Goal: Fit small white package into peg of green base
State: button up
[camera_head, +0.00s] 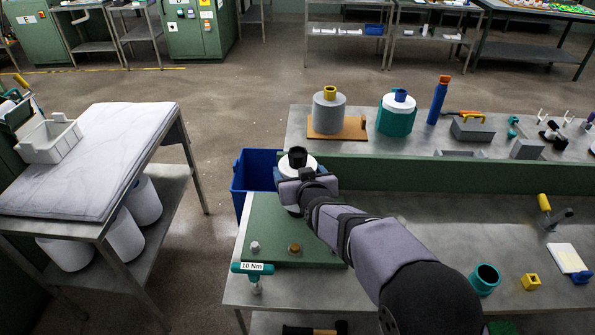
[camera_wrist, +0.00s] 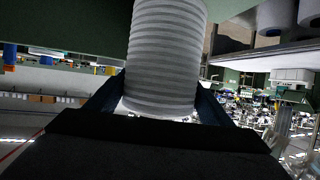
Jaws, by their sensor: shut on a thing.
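The small white package (camera_head: 311,162) is in my gripper (camera_head: 292,182) above the far edge of the table, with a dark part on or behind its top. In the wrist view the package is a ribbed white cylinder (camera_wrist: 166,50) between the two dark blue fingers of my gripper (camera_wrist: 158,98), which is shut on it. The green base (camera_head: 262,215) is a flat plate on the near table, below and in front of the package. A light peg (camera_head: 254,247) and a brown peg (camera_head: 294,249) stand on it. My arm covers its right side.
A teal 10 Nm tool (camera_head: 253,268) stands at the base's front left corner. A blue bin (camera_head: 240,182) is behind the table. A green ledge (camera_head: 440,173) and a raised shelf with spools and tools lie behind right. A teal cup (camera_head: 485,279) is at right.

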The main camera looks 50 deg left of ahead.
jog(key=shift+f+b, duration=2.05)
dwell(3.8)
jog(key=shift+d+f, duration=0.1)
jog(key=shift+f, duration=0.2)
dwell(0.7)
jog(key=o, duration=0.9)
jog(key=shift+o, duration=1.4)
jog(key=shift+o, duration=0.5)
jog(key=shift+s+r, duration=0.1)
jog(key=shift+r, duration=0.1)
